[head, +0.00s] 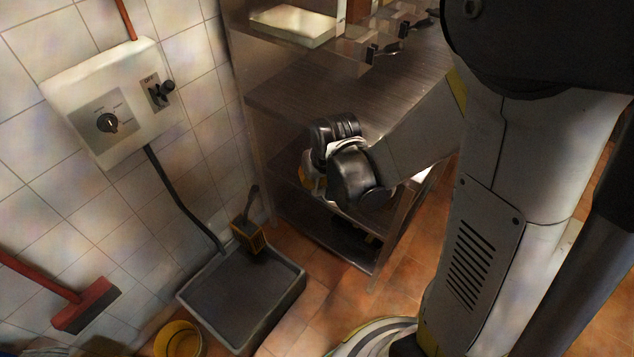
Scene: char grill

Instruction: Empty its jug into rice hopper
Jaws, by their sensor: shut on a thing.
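My gripper (338,165) is at the open front of a steel shelf unit, below its broad top surface. Its black wrist parts cover most of the fingers. It is shut on a pale and yellowish thing (309,177), which shows only as a small strip at the left of the wrist. This appears to be the jug, but its shape, tilt and contents are hidden. I cannot make out a rice hopper in this view.
The steel shelf unit (295,92) has lower shelves close around my wrist. A yellow bucket (180,340), a red broom (85,305) and a wall switch box (110,105) are at the left.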

